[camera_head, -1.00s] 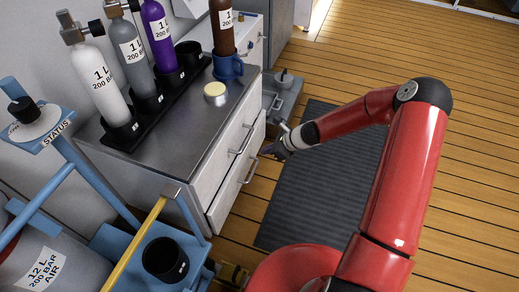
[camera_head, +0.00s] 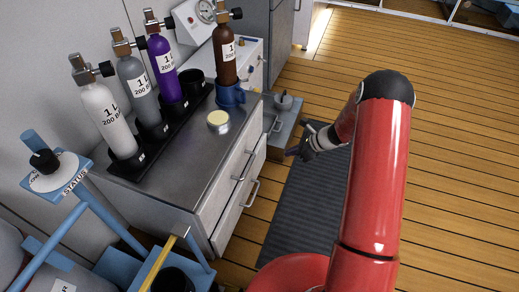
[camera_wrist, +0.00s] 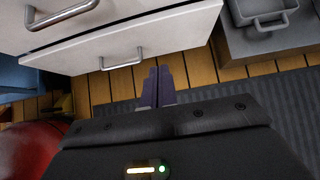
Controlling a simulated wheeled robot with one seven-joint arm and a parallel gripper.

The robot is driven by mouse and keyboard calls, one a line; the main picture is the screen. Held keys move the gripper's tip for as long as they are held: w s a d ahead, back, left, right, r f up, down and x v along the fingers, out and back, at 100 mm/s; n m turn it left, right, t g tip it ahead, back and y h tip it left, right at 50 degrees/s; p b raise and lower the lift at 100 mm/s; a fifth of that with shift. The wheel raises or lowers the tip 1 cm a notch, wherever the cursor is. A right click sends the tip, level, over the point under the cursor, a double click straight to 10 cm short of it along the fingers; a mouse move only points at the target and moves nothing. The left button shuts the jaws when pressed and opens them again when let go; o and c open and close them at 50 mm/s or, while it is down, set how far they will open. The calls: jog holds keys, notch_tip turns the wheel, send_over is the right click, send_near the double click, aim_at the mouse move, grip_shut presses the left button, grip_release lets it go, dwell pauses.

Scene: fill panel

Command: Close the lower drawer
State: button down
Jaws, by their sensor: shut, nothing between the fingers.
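The lower drawer (camera_head: 232,212) is a pale front with a bar handle (camera_head: 253,192), below the upper drawer (camera_head: 219,196) in the grey-topped cabinet.
A blue cart (camera_head: 140,262) stands at the near left. A grey mat (camera_head: 300,215) lies on the clear floor to the right.

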send_near(257, 152)
jog(key=shift+w+a+f, duration=0.1)
jog(key=shift+a+f, duration=0.55)
jog(key=shift+f, duration=0.3)
jog(key=shift+a+f, duration=0.7)
jog(key=shift+f, duration=0.25)
jog(key=shift+w+a+f, duration=0.1)
jog(key=shift+a+f, duration=0.55)
jog(key=shift+f, duration=0.3)
jog(key=shift+w+a+f+b, duration=0.1)
jog(key=shift+w+a+b, duration=0.1)
jog(key=shift+a+b, duration=0.3)
jog(key=shift+w+a+b, duration=0.25)
jog(key=shift+a+b, duration=0.05)
jog(key=shift+a, duration=0.55)
